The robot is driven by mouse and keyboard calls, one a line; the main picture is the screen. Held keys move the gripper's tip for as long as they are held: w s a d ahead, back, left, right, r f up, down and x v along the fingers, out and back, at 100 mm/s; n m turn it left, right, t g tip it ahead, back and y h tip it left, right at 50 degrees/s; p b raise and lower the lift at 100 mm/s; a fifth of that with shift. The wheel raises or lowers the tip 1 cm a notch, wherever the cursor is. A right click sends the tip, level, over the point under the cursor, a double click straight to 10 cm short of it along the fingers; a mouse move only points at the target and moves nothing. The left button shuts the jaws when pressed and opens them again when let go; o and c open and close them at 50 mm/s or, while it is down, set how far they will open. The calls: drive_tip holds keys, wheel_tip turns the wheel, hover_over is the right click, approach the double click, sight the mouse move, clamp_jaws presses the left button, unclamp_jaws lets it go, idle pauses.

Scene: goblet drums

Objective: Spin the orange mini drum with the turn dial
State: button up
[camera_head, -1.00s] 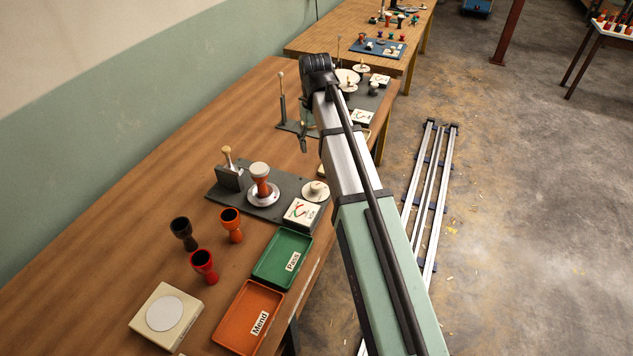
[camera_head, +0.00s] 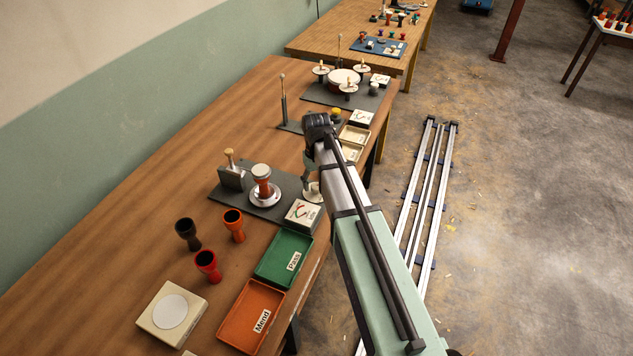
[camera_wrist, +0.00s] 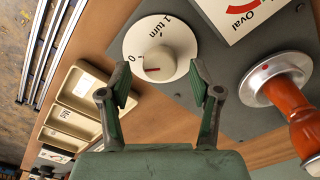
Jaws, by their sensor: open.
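An orange mini drum (camera_head: 263,188) with a pale top stands upright on a round metal plate (camera_head: 254,201) on a grey base. It also shows at the right of the wrist view (camera_wrist: 285,100). The turn dial (camera_wrist: 183,37) is a white disc marked 0 and 1 turn, with a round knob (camera_wrist: 153,60) whose red mark points near 0. In the head view the dial (camera_head: 313,196) is partly hidden by my gripper (camera_head: 308,182). In the wrist view my gripper (camera_wrist: 160,88) is open and empty, its fingers apart, with the knob appearing just beyond and between them.
A gauge box marked Oval (camera_head: 302,214) sits beside the dial. Black (camera_head: 187,232), orange (camera_head: 233,224) and red (camera_head: 208,265) drums stand loose near the green Pass tray (camera_head: 284,257) and orange Mend tray (camera_head: 248,317).

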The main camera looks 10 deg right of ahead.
drive_tip(key=shift+f, duration=0.6)
drive_tip(key=shift+c, duration=0.3)
drive_tip(key=c, duration=1.1)
